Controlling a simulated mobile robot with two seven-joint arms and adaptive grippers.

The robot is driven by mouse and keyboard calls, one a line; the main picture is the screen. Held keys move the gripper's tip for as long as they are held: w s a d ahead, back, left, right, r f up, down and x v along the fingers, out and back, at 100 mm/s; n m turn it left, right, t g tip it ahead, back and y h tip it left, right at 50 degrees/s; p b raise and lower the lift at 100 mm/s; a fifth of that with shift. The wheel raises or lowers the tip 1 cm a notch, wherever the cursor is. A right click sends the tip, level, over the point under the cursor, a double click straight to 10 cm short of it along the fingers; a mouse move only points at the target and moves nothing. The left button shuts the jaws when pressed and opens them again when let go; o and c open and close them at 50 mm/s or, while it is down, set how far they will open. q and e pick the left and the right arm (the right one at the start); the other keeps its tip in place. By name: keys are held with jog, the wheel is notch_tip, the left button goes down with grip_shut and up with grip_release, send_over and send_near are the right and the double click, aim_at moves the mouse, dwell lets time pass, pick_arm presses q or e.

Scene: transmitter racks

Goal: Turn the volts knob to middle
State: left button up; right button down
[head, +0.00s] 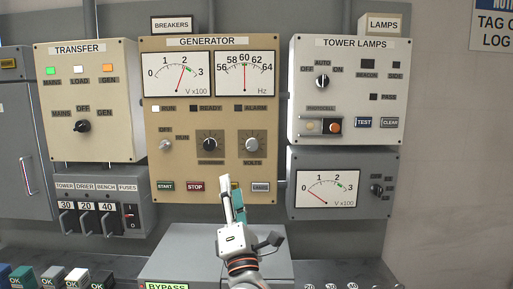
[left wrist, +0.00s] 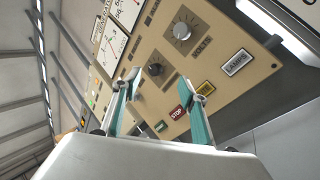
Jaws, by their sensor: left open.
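The volts knob (head: 251,145) is a silver round knob at the lower right of the tan generator panel (head: 208,120), above its label. It also shows in the left wrist view (left wrist: 182,31), with scale marks around it. The picture is too small to read its setting surely. My left gripper (head: 232,190) is in front of the panel's lower edge, below the volts knob and apart from it. In the left wrist view its two fingers (left wrist: 157,80) stand open and empty, and a dark knob (left wrist: 155,68) shows beyond the gap. My right gripper is not in view.
The generator panel has a black knob (head: 210,145) left of the volts knob, a start button (head: 166,186) and a stop button (head: 195,186) below. The transfer panel (head: 88,145) is at left, the tower lamps panel (head: 350,65) at right. A grey box (head: 190,255) stands below.

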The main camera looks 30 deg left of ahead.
pick_arm(q)
jog(key=w+a+r+n+g+h, duration=0.1)
jog(key=w+a+r+n+g, duration=0.1)
jog(key=a+r+n+g, duration=0.45)
jog(key=n+t+h+p, duration=0.2)
jog(key=n+t+h, duration=0.25)
jog(key=h, duration=0.25)
send_near(252, 144)
jog(key=m, duration=0.1)
jog(key=p+x, duration=0.1)
jog(key=x, duration=0.6)
jog(key=shift+w+a+f, duration=0.1)
jog(key=shift+w, duration=0.15)
jog(key=shift+w+a, duration=0.25)
jog(key=shift+w, duration=0.2)
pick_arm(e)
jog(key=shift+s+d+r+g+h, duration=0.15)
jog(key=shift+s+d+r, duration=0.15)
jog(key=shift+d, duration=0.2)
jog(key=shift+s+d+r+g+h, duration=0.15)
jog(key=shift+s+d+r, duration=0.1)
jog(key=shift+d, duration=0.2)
pick_arm(q)
jog(key=c, duration=1.1)
